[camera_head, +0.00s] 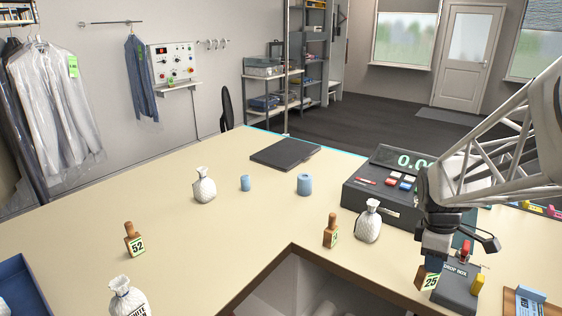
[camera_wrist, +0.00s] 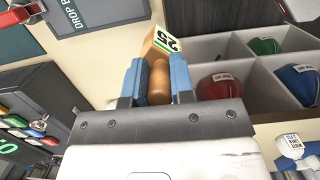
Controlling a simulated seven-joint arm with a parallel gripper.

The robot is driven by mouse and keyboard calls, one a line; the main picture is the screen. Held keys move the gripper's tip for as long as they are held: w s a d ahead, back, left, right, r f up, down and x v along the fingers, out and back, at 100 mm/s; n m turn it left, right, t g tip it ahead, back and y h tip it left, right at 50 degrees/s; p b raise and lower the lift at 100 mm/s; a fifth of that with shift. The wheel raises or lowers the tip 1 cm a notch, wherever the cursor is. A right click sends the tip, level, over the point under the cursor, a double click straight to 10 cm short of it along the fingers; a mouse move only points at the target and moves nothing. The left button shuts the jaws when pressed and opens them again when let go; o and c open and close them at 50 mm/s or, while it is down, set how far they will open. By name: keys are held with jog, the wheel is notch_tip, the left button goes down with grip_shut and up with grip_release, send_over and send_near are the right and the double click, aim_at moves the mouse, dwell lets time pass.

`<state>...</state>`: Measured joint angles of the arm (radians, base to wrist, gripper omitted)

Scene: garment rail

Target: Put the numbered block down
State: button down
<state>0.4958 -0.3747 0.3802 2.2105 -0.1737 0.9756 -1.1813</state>
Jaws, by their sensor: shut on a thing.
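My gripper (camera_wrist: 158,82) is shut on a wooden numbered block marked 25 (camera_wrist: 161,45). The block's brown handle is between the blue fingertips in the wrist view. In the head view the block (camera_head: 429,280) hangs under my gripper (camera_head: 434,264) at the right, just left of the drop box (camera_head: 458,284). I cannot tell whether its base touches a surface. A block marked 52 (camera_head: 135,241) stands upright on the counter at the left. Another numbered block (camera_head: 331,231) stands near the counter's inner corner; its number is too small to read surely.
The L-shaped counter (camera_head: 250,220) has clear room in its middle. White sacks (camera_head: 204,186), blue cylinders (camera_head: 304,184) and a dark flat plate (camera_head: 285,153) stand on it. A till (camera_head: 385,190) is behind my gripper. Grey compartments (camera_wrist: 240,60) with coloured bundles show in the wrist view.

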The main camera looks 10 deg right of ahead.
dwell(0.4)
jog(key=w+d+f, duration=0.1)
jog(key=w+d, duration=0.7)
jog(key=w, duration=0.5)
jog(key=shift+w+f, duration=0.25)
jog(key=shift+w, duration=0.1)
jog(key=shift+d+f, duration=0.1)
jog(key=shift+f, duration=1.7)
jog(key=shift+f, duration=0.1)
jog(key=c, duration=1)
grip_release()
